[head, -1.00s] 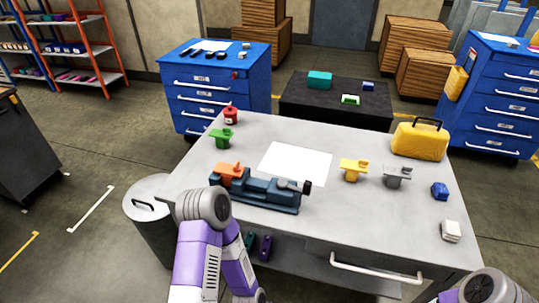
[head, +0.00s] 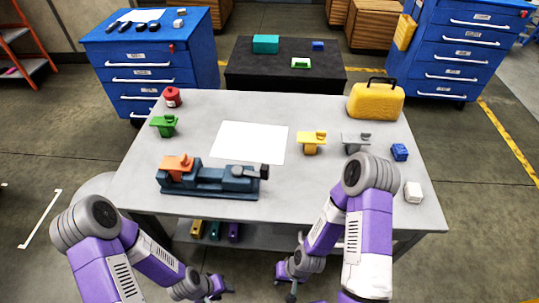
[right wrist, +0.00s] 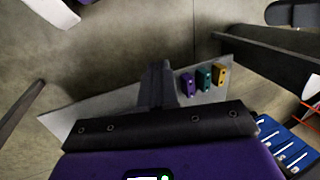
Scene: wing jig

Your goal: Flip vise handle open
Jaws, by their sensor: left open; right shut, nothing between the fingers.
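The blue vise (head: 215,185) lies on the grey table near its front left edge, with an orange part (head: 178,165) at its left end. A dark handle (head: 264,171) is at the vise's right end; its exact position is too small to tell. My left gripper (head: 220,289) is open below the table's front edge, apart from the vise. My right gripper (head: 289,293) is also low in front of the table, to the right of the left one. In the right wrist view its fingers (right wrist: 157,85) are shut and empty.
A white sheet (head: 250,142), green part (head: 164,125), yellow part (head: 312,142), grey part (head: 355,142) and yellow case (head: 376,101) are on the table (head: 300,196). Purple, teal and yellow blocks (right wrist: 203,78) sit on the lower shelf. Blue cabinets (head: 150,60) stand behind.

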